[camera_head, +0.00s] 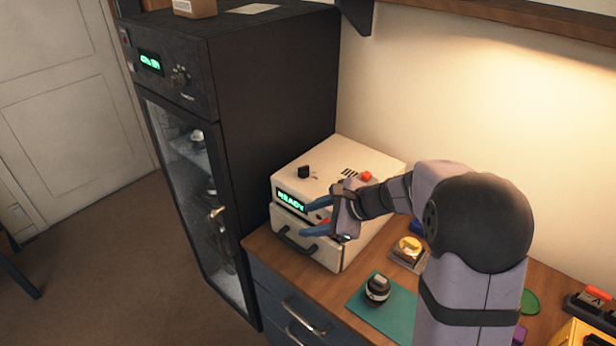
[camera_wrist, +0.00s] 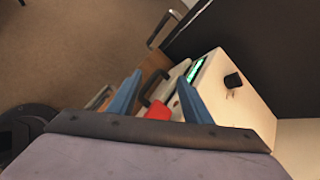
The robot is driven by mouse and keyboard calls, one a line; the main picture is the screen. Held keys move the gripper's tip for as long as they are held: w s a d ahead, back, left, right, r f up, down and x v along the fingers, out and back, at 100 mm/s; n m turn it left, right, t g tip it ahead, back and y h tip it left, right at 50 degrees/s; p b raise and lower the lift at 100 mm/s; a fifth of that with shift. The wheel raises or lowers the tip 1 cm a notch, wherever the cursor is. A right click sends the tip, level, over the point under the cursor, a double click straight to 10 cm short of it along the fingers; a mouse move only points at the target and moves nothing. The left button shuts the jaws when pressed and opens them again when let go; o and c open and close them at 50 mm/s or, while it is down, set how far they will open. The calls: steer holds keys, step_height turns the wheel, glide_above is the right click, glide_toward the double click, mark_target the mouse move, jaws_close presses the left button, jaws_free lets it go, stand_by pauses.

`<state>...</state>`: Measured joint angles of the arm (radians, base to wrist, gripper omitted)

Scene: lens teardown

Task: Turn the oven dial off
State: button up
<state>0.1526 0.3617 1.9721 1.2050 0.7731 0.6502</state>
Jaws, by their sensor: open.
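The oven looks to be the cream box (camera_head: 340,163) on the wooden counter, with a green display reading READY (camera_head: 290,200) and a dark drawer handle (camera_head: 293,243). Its black dial (camera_head: 303,172) stands on the top face; it also shows in the wrist view (camera_wrist: 233,81). My gripper (camera_head: 316,217) is in front of the box's front face, below and right of the dial and apart from it. Its blue fingers are open in the wrist view (camera_wrist: 159,80). A red part (camera_wrist: 157,111) shows between them; I cannot tell whether they touch it. My gripper hides part of the front.
A red button (camera_head: 365,176) is on the box top. A lens part (camera_head: 377,289) sits on a teal mat (camera_head: 359,303). The air above the box is clear.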

mark_target(305, 170)
steer(key=w+d+r+m+t, duration=0.1)
steer(key=w+m, duration=0.2)
steer(key=w, duration=0.1)
steer(key=w+d+r+m+t, duration=0.1)
steer(key=w+d+m+t, duration=0.1)
steer(key=w+m, duration=0.1)
steer(key=w+d+r+m+t+b, duration=0.1)
steer(key=w+m+t, duration=0.1)
steer(key=w, duration=0.3)
steer(key=shift+w+d+r+m+y, duration=0.1)
steer(key=shift+w+d+m+y, duration=0.2)
steer(key=shift+w+m, duration=0.15)
steer(key=shift+p+x, duration=1.5)
steer(key=shift+x, duration=2.15)
steer(key=shift+s, duration=0.15)
steer(key=c, duration=1)
steer(key=shift+r, duration=0.1)
